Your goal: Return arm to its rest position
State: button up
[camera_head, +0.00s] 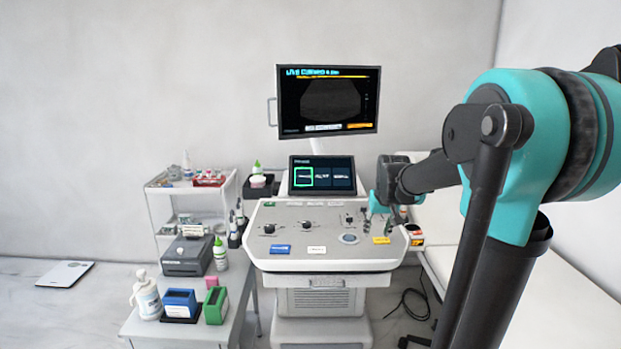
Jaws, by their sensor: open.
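My arm comes in from the right and reaches over the right part of an ultrasound console (285,250). My gripper (376,212) points down above the right side of the control panel, close to its knobs. It is small in this view, with its jaws apart, and I see nothing held in it. I cannot tell whether its fingertips touch the panel.
A large monitor (327,101) and a smaller touchscreen (322,176) rise behind the panel. A side table (180,331) with bottles and boxes and a white cart (157,207) stand left. A pale couch (520,282) lies right, partly behind my arm.

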jog(key=s+a+f, duration=0.1)
jog(key=s+f, duration=0.6)
jog(key=s, duration=0.5)
jog(key=s+f, duration=0.7)
jog(key=s, duration=0.5)
jog(key=shift+s+a+f, duration=0.3)
jog(key=shift+s+a, duration=0.05)
jog(key=shift+s, duration=0.05)
